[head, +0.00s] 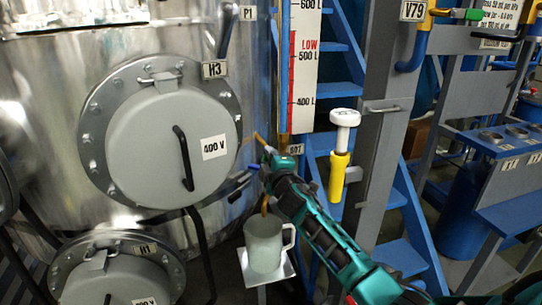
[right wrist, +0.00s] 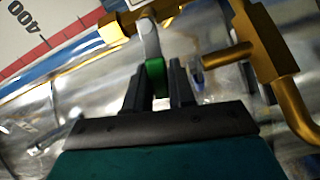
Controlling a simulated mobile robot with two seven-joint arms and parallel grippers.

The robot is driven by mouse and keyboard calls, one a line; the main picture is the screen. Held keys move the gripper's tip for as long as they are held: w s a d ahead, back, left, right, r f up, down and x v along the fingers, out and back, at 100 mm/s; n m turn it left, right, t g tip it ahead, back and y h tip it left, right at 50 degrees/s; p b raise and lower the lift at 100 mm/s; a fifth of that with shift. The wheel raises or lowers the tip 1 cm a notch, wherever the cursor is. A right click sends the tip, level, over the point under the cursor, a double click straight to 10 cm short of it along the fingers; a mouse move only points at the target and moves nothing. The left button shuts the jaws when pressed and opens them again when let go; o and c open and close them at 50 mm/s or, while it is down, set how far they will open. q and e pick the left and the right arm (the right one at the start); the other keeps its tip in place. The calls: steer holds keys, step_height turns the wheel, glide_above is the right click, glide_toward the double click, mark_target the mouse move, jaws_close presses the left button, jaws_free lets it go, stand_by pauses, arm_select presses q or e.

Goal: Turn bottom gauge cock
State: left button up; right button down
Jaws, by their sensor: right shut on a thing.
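The bottom gauge cock shows in the right wrist view as a green-sleeved lever (right wrist: 155,72) with a pale upper part, beside brass fittings (right wrist: 125,28). My right gripper (right wrist: 158,80) is shut on the green sleeve, which sits between its dark fingers. In the head view my right gripper (head: 268,158) reaches the lower end of the level gauge (head: 285,75). The cock is mostly hidden there by the gripper. My left gripper is not in view.
A pale mug (head: 264,245) stands on a small shelf (head: 286,267) below the gripper. The steel vessel with its round H3 hatch (head: 150,140) is at left. A yellow-and-white tool (head: 340,155) hangs at a grey post (head: 384,95). Blue stairs (head: 345,50) stand behind.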

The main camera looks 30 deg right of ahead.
steer(key=shift+f+n, duration=0.25)
steer(key=shift+n, duration=0.25)
steer(key=c, duration=1)
jaws_free()
steer(key=shift+c, duration=0.2)
steer(key=shift+s+a+f, duration=0.1)
steer(key=shift+f, duration=0.1)
